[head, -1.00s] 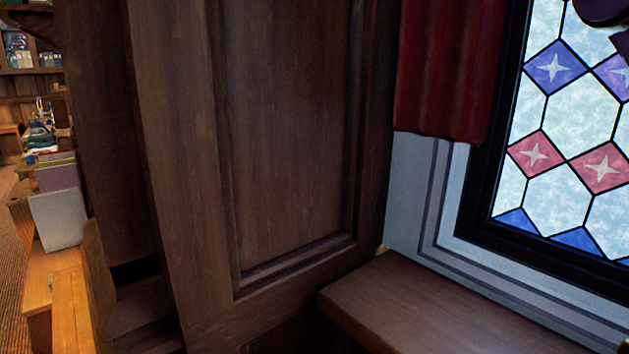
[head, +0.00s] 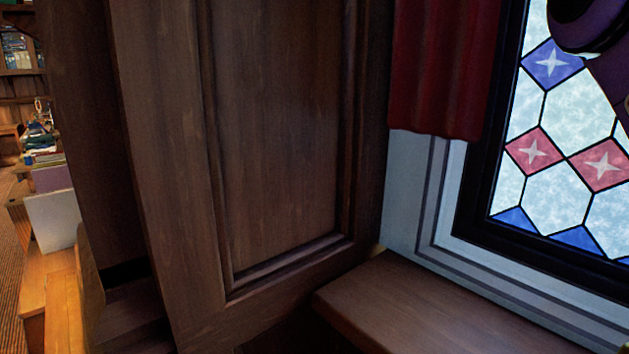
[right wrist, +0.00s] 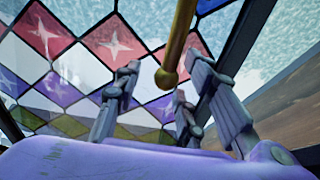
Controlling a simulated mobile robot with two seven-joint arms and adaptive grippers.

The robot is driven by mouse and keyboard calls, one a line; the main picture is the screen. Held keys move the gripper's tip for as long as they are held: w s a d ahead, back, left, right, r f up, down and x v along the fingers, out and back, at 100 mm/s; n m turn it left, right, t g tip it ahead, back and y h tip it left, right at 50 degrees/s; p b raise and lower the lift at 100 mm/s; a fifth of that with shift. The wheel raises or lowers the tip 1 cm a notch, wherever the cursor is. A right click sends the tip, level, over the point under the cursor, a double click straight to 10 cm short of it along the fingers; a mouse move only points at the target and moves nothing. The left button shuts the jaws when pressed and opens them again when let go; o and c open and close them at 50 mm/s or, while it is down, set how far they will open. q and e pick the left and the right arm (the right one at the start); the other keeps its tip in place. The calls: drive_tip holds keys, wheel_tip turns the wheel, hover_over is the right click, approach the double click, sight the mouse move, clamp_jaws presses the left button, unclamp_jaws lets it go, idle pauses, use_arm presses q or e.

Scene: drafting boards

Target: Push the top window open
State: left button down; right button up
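The stained-glass window (head: 568,150) stands at the right of the head view in a black frame, with pale, blue and red panes. Its upper part is cut off. In the right wrist view its coloured glass (right wrist: 75,65) fills the background. A brass rod with a rounded end (right wrist: 178,45) comes down from the top. My right gripper (right wrist: 155,95) is open, its grey fingers on either side of the rod's end. I cannot tell whether they touch it. A purple part of my right arm (head: 585,25) crosses the window's upper right in the head view. My left gripper is not in view.
A dark wooden panel (head: 280,140) stands left of the window. A red curtain (head: 445,65) hangs beside the frame. A wooden ledge (head: 420,310) lies below. Desks and shelves stand far left, beside open floor (head: 20,270).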

drive_tip(key=f, duration=0.1)
drive_tip(key=w+f, duration=0.1)
drive_tip(key=f, duration=0.1)
drive_tip(key=shift+a+f+y, duration=0.1)
drive_tip(key=shift+f+y, duration=0.1)
drive_tip(key=shift+y, duration=0.1)
drive_tip(key=s+a+r, duration=0.1)
drive_tip(key=s+a, duration=0.5)
drive_tip(key=a, duration=0.1)
drive_tip(key=shift+s+r, duration=0.15)
drive_tip(key=shift+s, duration=0.25)
drive_tip(key=shift+w+d, duration=0.1)
